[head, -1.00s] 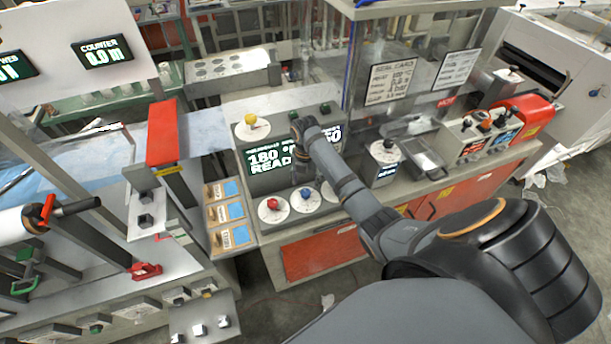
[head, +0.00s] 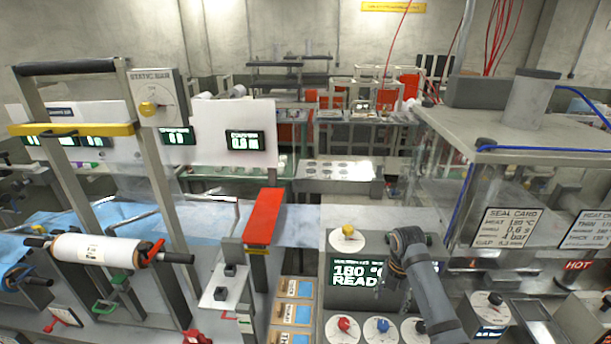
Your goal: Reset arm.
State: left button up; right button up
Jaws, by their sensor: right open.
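My right arm comes up from the lower right in the head view, and its wrist bends over the right side of the control panel (head: 331,292). My right gripper (head: 405,298) points down at the panel, partly hidden by my own wrist and forearm. It is open, and I see nothing held in it. The panel's display (head: 358,273), reading 180 and READY, is just left of the wrist. A yellow knob (head: 348,231) is above the display; a red knob (head: 344,324) and a blue knob (head: 383,325) are below it. My left gripper is not in view.
A clear-walled sealing machine (head: 535,150) with a seal card (head: 505,227) stands right of my arm. A red bar (head: 264,217) and a film roll (head: 97,251) on a tall frame stand to the left. Labelled compartments (head: 296,313) lie left of the panel.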

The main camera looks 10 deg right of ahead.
jog(key=s+a+f+m+t, duration=0.1)
jog(key=s+a+f+m, duration=0.1)
jog(key=s+m, duration=0.35)
jog(key=s+a+f+m+t, duration=0.1)
jog(key=s+a+f+m, duration=0.2)
jog(key=s+m, duration=0.25)
jog(key=s+a+r+m+t, duration=0.1)
jog(key=s+r+m, duration=0.1)
jog(key=s+m, duration=0.4)
jog(key=s+a+r+m+t, duration=0.1)
jog(key=s+a+r+m, duration=0.15)
jog(key=m, duration=0.45)
jog(key=s+d+f+g+h+b, duration=0.2)
jog(key=f+b, duration=0.5)
jog(key=f, duration=2.5)
jog(key=s+d+f+b, duration=0.1)
jog(key=s+f+b, duration=0.2)
jog(key=s+f, duration=0.7)
jog(key=s+d+f+m+y+b, duration=0.1)
jog(key=s+f+b, duration=0.2)
jog(key=s+f, duration=0.7)
notch_tip(320, 180, down, 4)
jog(key=shift+d+f+g, duration=0.15)
jog(key=shift+d+g, duration=0.2)
jog(key=shift+g, duration=0.05)
